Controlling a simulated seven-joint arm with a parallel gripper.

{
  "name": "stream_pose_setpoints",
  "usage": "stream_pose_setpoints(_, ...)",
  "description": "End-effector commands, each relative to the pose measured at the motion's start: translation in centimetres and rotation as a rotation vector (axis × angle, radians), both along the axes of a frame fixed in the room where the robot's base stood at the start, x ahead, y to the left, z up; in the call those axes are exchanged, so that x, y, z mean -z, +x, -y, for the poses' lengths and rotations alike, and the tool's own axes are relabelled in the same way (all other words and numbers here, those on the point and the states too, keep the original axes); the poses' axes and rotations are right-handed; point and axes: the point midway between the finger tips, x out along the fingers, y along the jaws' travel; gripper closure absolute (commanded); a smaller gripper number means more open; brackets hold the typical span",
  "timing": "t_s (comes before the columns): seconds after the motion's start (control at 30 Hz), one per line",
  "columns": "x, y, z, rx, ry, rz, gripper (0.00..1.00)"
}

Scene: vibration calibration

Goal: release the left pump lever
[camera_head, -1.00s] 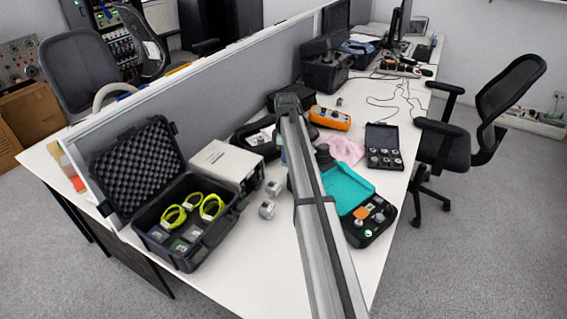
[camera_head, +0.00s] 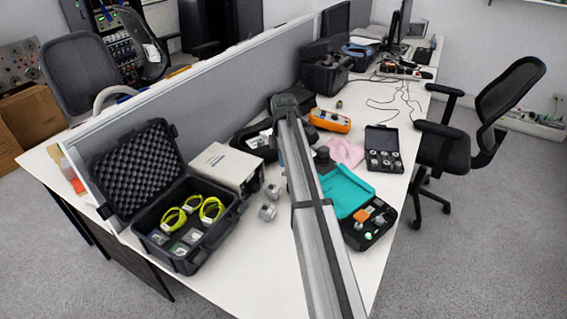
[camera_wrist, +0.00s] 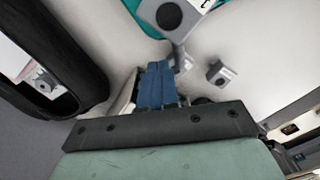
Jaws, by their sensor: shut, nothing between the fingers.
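My gripper (camera_wrist: 158,68) shows in the wrist view as two blue fingers pressed together, shut and empty. In the head view my arm's long link hides the gripper and part of the table. I cannot make out a pump lever for certain in either view. A black open case (camera_head: 243,136) lies behind my arm near the partition. A black-rimmed case (camera_wrist: 88,50) with a white sheet and a small grey fitting (camera_wrist: 43,84) in it is left of the fingers in the wrist view. A grey part with a black round top (camera_wrist: 168,16) is just beyond the fingertips.
Two small grey blocks (camera_head: 267,211) stand left of my arm; one shows in the wrist view (camera_wrist: 221,74). A white box (camera_head: 222,166) and an open foam-lined case (camera_head: 208,245) are further left. A teal-lidded case (camera_head: 347,190) and an orange device (camera_head: 329,120) are right.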

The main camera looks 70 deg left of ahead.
Motion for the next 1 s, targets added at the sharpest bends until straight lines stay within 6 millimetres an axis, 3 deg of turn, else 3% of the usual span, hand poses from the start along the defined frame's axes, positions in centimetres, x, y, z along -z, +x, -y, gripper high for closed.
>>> stream_pose_setpoints(0.6, -4.8, 0.0, 0.0, 0.001, 0.000, 0.000, 1.00)
stream_pose_setpoints(1.0, -5.1, 0.5, 0.0, 0.009, 0.003, -0.001, 1.00)
